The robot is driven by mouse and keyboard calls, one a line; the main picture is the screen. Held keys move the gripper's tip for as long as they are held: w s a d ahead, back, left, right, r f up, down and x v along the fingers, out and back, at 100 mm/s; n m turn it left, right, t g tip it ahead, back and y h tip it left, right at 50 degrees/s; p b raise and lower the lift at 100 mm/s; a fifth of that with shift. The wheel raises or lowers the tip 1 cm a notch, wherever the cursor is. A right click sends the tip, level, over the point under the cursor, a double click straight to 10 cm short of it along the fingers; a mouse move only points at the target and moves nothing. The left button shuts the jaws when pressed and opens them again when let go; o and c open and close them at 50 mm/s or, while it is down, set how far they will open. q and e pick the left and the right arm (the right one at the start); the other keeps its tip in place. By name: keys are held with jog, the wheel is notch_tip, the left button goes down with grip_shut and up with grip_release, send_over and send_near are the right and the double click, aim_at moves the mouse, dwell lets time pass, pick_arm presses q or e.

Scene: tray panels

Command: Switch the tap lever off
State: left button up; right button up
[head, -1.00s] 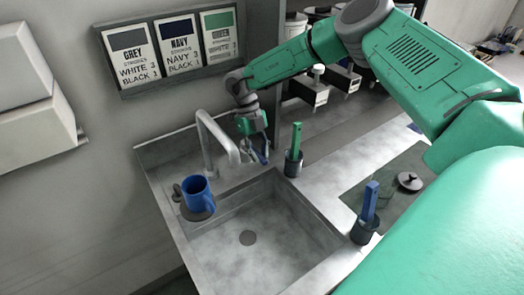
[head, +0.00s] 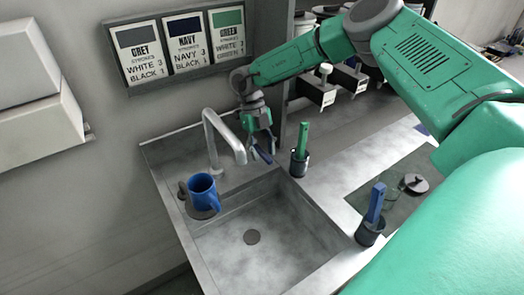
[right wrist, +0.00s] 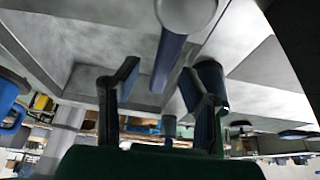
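The grey tap (head: 212,135) stands at the back of the sink, its spout bent over toward the basin. I cannot make out the lever clearly in the head view. My right gripper (head: 263,150) points down just right of the spout's end, above the sink's back edge. In the right wrist view my right gripper (right wrist: 162,92) has its two fingers well apart. A bluish-grey bar (right wrist: 168,60) shows between them, below a round grey end; it may be the lever, but I cannot be sure. Contact with the fingers is not visible. My left gripper is not in view.
A blue mug (head: 203,192) stands at the sink's left edge. The sink basin (head: 275,225) is empty. A green-handled tool in a dark holder (head: 299,165) stands right of the gripper; a blue-handled one (head: 370,232) stands nearer. A sign board (head: 183,45) hangs on the wall.

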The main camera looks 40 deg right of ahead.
aim_at(258, 147)
jog(key=v, duration=0.7)
jog(key=shift+w, duration=0.25)
